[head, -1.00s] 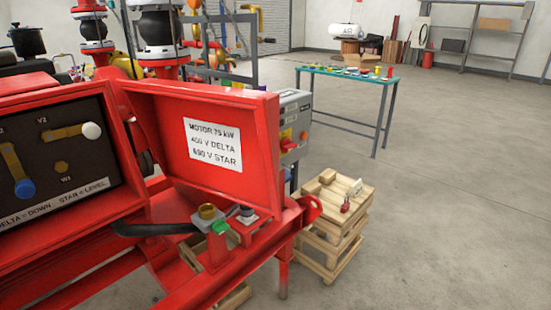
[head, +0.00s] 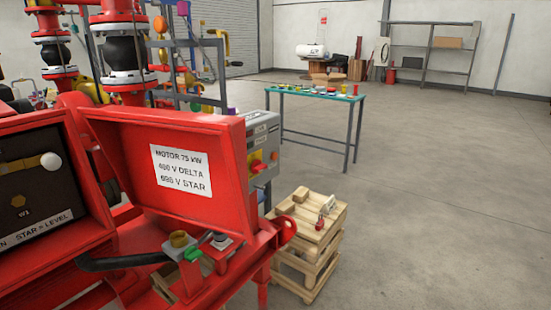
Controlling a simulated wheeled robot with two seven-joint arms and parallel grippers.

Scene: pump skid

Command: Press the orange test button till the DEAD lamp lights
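Neither of my grippers is in view. A grey control box (head: 262,131) stands behind the raised red lid, which hides part of it. Its near face carries a red and yellow rotary switch (head: 257,162). A small orange spot (head: 274,156) shows at the box's right edge; I cannot tell whether it is the orange test button. I cannot make out a DEAD lamp in this view.
The open red terminal box (head: 50,246) fills the left, its lid (head: 220,150) labelled "MOTOR 75 kW". Stacked wooden pallets (head: 312,243) bear a red padlock (head: 320,223). A green-topped table (head: 312,93) with small items stands behind. The floor at right is clear.

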